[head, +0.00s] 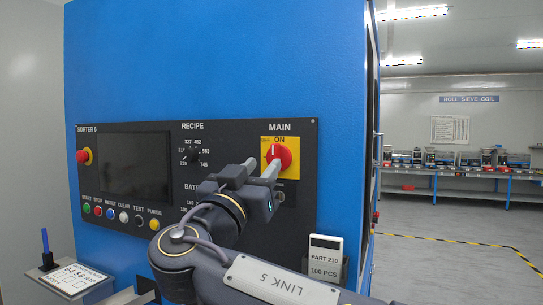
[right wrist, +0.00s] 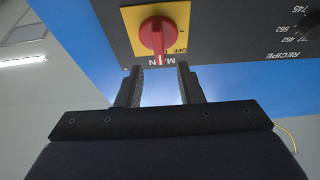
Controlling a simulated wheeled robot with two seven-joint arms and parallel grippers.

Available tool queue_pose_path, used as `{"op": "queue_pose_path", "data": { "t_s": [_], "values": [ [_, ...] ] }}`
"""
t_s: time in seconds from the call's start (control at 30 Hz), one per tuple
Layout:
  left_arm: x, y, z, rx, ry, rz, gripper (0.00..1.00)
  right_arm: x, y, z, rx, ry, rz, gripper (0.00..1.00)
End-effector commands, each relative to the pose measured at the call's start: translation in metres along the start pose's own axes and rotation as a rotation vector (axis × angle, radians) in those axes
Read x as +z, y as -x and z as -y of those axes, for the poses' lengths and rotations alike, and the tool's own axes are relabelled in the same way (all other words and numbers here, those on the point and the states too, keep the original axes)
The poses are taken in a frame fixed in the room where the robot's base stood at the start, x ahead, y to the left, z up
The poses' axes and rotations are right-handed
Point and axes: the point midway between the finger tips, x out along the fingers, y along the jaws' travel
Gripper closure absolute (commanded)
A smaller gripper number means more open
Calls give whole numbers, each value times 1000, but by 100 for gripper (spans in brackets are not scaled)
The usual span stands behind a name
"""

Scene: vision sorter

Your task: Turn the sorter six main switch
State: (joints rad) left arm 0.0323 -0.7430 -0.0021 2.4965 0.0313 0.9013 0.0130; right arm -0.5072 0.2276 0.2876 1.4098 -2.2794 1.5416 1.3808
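The main switch is a red rotary knob (head: 280,155) on a yellow plate (head: 293,143) under the word MAIN, on the sorter 6 panel. Its white mark points up towards ON, with OFF to the left. In the right wrist view the knob (right wrist: 157,33) appears upside down, beyond the fingertips. My right gripper (head: 261,167) is in front of the panel, just left of and below the knob in the head view. Its two fingers (right wrist: 160,85) are apart with nothing between them. They look clear of the knob. My left gripper is not in view.
The black panel (head: 240,133) also carries a dark screen (head: 134,166), a recipe dial (head: 191,155), several push buttons and a second red knob (head: 83,156). A parts-card holder (head: 325,260) is at lower right. Open floor lies to the right.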

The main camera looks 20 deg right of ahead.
Motion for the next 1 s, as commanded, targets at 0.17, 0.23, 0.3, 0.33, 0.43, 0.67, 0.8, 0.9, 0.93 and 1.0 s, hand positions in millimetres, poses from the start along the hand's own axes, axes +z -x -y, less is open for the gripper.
{"op": "queue_pose_path", "data": {
  "t_s": [0.17, 0.23, 0.3, 0.33, 0.43, 0.67, 0.8, 0.9, 0.93, 1.0],
  "values": [
    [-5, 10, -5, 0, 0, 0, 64, -2, -31, 0, 2, 3, 1, 66],
    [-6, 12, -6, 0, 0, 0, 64, -1, -39, 0, 2, 4, 1, 66],
    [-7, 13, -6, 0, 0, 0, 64, -1, -45, 0, 0, 4, 1, 66],
    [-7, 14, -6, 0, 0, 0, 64, -1, -46, 0, 0, 3, 1, 66],
    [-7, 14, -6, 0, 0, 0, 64, 0, -49, 0, -1, 3, 1, 66],
    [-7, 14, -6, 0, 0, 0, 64, 1, -49, 0, -2, 3, 1, 68],
    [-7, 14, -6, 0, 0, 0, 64, 1, -49, 0, -2, 3, 1, 86],
    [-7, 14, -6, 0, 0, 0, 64, 1, -49, 0, -2, 3, 1, 99],
    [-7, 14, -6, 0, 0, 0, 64, 1, -49, 0, -2, 4, 2, 100],
    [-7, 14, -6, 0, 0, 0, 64, 1, -49, 0, -2, 4, 2, 100]
  ]
}}
